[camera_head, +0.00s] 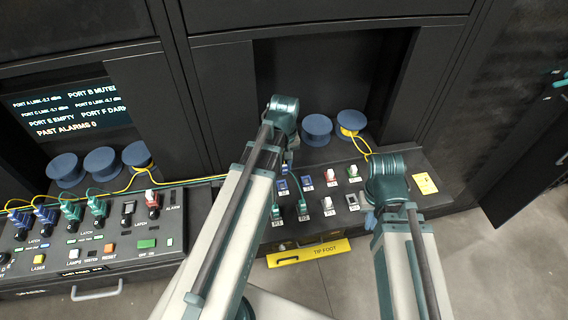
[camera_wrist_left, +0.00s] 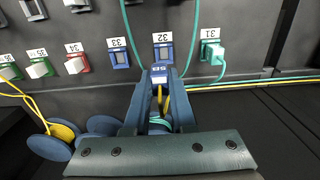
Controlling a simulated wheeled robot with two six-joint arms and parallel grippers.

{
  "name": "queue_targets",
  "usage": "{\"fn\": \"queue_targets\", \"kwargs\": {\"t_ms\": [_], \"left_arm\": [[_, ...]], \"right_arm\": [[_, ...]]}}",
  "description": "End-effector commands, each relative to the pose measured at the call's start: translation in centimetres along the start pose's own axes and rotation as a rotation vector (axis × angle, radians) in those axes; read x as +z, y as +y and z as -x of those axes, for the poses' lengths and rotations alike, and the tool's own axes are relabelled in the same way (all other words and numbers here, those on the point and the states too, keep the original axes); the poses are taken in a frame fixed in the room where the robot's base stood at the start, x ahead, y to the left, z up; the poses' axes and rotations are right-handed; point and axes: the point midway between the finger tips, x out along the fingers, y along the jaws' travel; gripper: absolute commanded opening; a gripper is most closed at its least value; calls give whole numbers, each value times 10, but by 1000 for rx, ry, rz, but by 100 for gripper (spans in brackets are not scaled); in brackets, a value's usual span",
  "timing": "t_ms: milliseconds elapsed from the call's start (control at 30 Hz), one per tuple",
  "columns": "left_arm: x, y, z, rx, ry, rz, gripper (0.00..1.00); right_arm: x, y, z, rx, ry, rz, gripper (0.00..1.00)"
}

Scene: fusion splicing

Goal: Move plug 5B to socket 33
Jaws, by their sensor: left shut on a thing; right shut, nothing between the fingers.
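The blue plug 5B (camera_wrist_left: 158,73) is between the fingertips of my left gripper (camera_wrist_left: 157,80), which is shut on it. In the left wrist view it appears just beside socket 32 (camera_wrist_left: 163,53), whose opening shows empty. The empty blue socket 33 (camera_wrist_left: 120,58) is to the left of socket 32; it also shows in the head view (camera_head: 307,184). In the head view my left gripper (camera_head: 287,160) is over the upper socket row, and the plug is mostly hidden. My right gripper (camera_head: 371,217) is shut and empty at the right end of the panel.
A teal plug (camera_wrist_left: 213,55) with a cable sits in socket 31. A red socket (camera_wrist_left: 76,64) with a white plug is left of socket 33. Blue spools (camera_head: 317,128) stand behind the panel. A yellow tip foot plate (camera_head: 308,252) is at its front.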

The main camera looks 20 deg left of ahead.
Motion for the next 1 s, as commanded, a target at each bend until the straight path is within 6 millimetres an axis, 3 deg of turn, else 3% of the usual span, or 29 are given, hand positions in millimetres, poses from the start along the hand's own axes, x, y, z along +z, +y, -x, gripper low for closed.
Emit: {"fn": "queue_targets", "kwargs": {"t_ms": [800,1000], "left_arm": [[-1,79,0,0,0,-2,0],[0,78,-25,0,0,1,0]], "right_arm": [[0,0,0,0,0,0,0],[-2,-2,-25,0,0,-1,0]]}}
